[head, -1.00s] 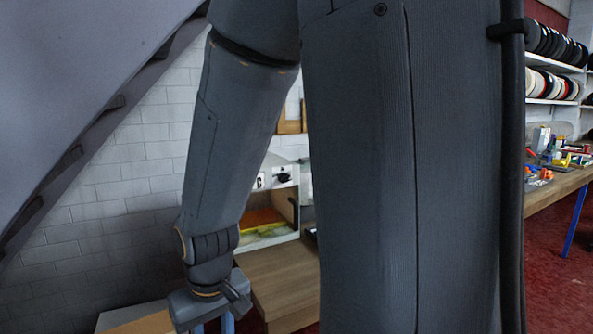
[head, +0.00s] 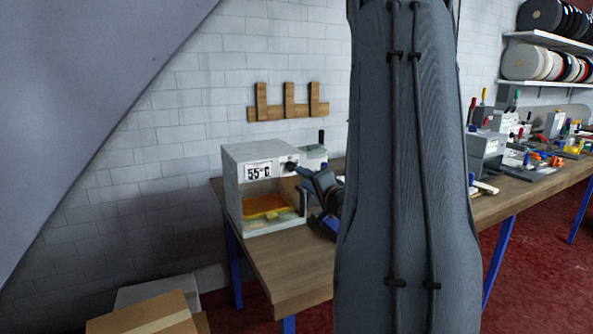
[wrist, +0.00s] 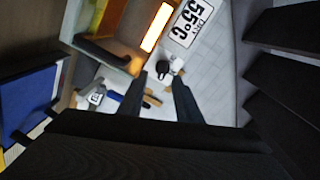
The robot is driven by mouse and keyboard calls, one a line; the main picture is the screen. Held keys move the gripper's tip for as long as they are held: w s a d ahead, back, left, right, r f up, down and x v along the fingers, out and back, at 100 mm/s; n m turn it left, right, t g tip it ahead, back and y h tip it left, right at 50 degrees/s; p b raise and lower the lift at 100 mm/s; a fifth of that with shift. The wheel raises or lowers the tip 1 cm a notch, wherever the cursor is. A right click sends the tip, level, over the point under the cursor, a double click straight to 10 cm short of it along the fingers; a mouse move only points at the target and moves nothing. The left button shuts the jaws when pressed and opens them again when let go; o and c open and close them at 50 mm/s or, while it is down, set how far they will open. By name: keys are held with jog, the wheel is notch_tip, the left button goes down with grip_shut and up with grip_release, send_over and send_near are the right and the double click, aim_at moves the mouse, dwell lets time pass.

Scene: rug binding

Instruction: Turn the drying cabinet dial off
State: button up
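The drying cabinet (head: 232,190) is a pale box on the wooden bench in the head view. Its front carries a "55°C" label, which also shows in the wrist view (wrist: 193,22). The black dial (wrist: 163,68) sits on the white front panel beside the label; it also shows in the head view (head: 290,166). My gripper (wrist: 160,80) is open, with one fingertip on each side of the dial in the wrist view. I cannot tell whether the fingers touch it. In the head view, my gripper (head: 299,171) reaches the cabinet front from the right.
A dark handle (wrist: 100,52) crosses the cabinet's lower front, near the orange-lit interior. The bench (head: 290,265) has bare wood in front. Tools and boxes stand further right. A cardboard box (head: 150,315) is at lower left. Wooden pegs (head: 288,112) hang on the wall.

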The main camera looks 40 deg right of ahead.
aim_at(292, 167)
jog(key=p+x, duration=0.2)
jog(key=x, duration=0.5)
jog(key=shift+w+d+r, duration=0.2)
jog(key=shift+d+r, duration=0.15)
jog(key=shift+r, duration=0.1)
jog(key=shift+t, duration=0.3)
jog(key=c, duration=0.7)
